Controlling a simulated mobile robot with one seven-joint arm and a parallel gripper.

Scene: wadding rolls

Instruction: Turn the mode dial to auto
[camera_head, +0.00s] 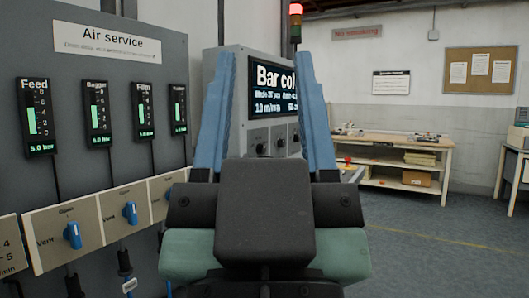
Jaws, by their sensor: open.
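My gripper (264,60) is in the foreground with its two blue fingers spread apart and nothing seen between them. Beyond the fingers stands a grey control cabinet (236,125) with a dark screen (273,90) reading "Bar col", partly hidden by the fingers. Below the screen is a row of dark round knobs: a left knob (262,149), a middle knob (280,142) and a right knob (295,136). Their labels are too small to read, so I cannot tell which is the mode dial or where it points. My gripper appears apart from the knobs.
A grey "Air service" panel (178,60) with several gauges and blue valve handles, such as one handle (72,235), stands close on the left. A signal tower (295,20) shows red above the cabinet. A wooden workbench (390,150) stands behind; the floor (450,245) at right is clear.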

